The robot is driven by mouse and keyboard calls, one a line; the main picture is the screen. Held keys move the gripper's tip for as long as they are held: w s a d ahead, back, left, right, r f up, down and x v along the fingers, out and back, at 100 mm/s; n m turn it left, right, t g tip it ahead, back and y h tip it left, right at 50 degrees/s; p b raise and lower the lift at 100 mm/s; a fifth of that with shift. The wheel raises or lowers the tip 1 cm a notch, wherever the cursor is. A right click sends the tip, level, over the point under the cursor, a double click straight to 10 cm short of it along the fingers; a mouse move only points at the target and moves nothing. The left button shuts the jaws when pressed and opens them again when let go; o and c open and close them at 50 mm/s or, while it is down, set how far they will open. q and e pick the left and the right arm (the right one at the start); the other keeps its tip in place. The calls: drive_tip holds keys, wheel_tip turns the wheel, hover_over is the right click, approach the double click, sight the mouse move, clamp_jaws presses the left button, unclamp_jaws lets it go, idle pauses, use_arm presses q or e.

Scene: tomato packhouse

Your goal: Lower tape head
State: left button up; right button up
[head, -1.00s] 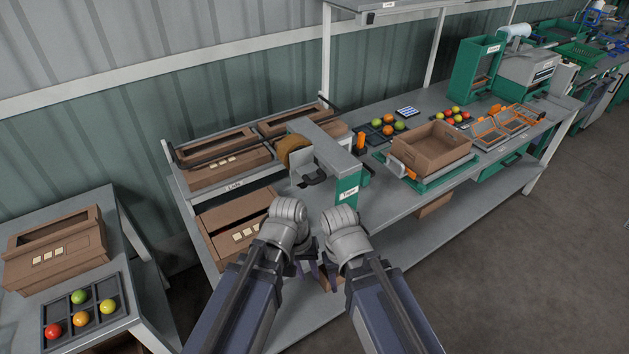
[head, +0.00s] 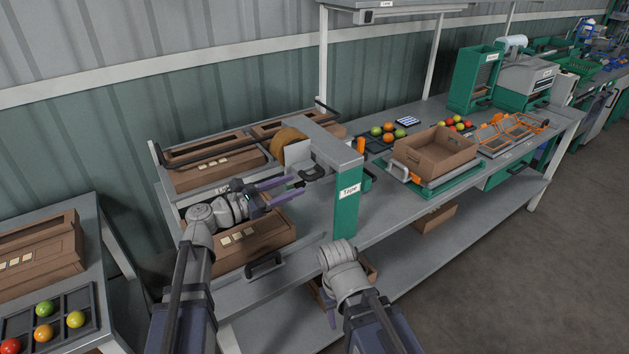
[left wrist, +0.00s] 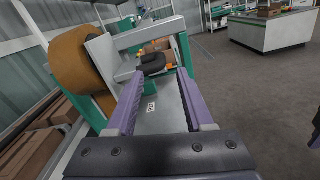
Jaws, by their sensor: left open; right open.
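The tape head is a grey arm (head: 333,145) on a green post (head: 347,208) labelled Tape. A brown tape roll (head: 287,140) and a black handle (head: 312,173) hang at its left end. My left gripper (head: 292,186) is open, with purple fingers pointing right toward the handle from just left of and below it. In the left wrist view the roll (left wrist: 72,62) is at left and the handle (left wrist: 152,64) shows just beyond and between the open fingertips (left wrist: 160,76), apparently not gripped. My right gripper (head: 331,316) is low in front of the bench, its fingers mostly hidden by its wrist.
A closed brown carton (head: 240,250) lies beneath my left gripper. More cartons (head: 215,165) stand behind it under a dark rail. An open carton (head: 435,150) sits on a green stand at right. A tray of tomatoes (head: 75,320) is at lower left. The floor at right is clear.

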sight(315, 174)
use_arm(q)
drive_tip(key=x, duration=0.7)
drive_tip(key=shift+w+d, duration=0.2)
drive_tip(key=shift+d, duration=0.15)
clamp_jaws()
idle(1.1)
